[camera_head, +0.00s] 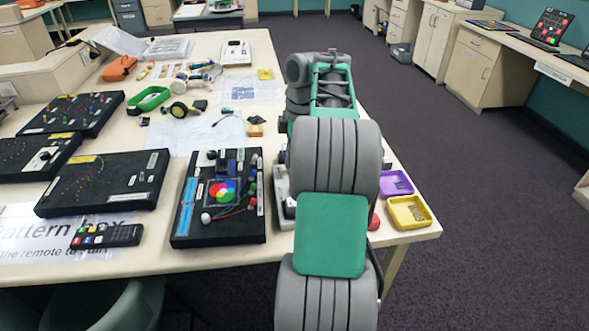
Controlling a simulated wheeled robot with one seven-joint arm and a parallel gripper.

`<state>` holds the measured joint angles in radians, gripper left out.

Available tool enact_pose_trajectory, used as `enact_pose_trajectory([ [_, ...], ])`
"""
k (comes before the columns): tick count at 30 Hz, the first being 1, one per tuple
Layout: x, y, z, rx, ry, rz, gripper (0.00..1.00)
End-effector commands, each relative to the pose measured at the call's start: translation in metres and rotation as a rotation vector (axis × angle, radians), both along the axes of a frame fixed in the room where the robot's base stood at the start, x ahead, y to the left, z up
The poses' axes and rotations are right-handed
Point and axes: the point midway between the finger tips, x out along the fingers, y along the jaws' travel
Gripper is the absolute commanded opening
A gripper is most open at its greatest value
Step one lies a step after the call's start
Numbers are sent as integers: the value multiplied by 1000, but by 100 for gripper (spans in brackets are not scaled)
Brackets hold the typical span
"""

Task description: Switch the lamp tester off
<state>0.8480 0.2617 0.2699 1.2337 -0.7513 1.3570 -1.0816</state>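I cannot tell for sure which thing is the lamp tester. A pale device (283,211) on the table is mostly hidden behind my arm, with only its left edge showing. To its left lies a black board (183,229) with a disc of coloured circles, a blue strip, wires and small coloured parts. No lamp tester switch or its state can be made out. My arm stretches forward over the right part of the table and covers what lies behind it. My gripper is not visible, and I see nothing held.
Three more black boards, one of them central-left (104,193), and a black remote (107,236) lie left. A purple tray (396,190) and yellow tray (426,223) sit at the right edge. Open floor (480,190) is on the right.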

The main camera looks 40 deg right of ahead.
Motion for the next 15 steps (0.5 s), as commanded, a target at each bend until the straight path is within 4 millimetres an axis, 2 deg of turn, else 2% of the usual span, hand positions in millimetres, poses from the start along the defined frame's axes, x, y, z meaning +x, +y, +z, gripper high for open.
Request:
enact_pose_trajectory([
  [15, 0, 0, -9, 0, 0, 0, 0],
])
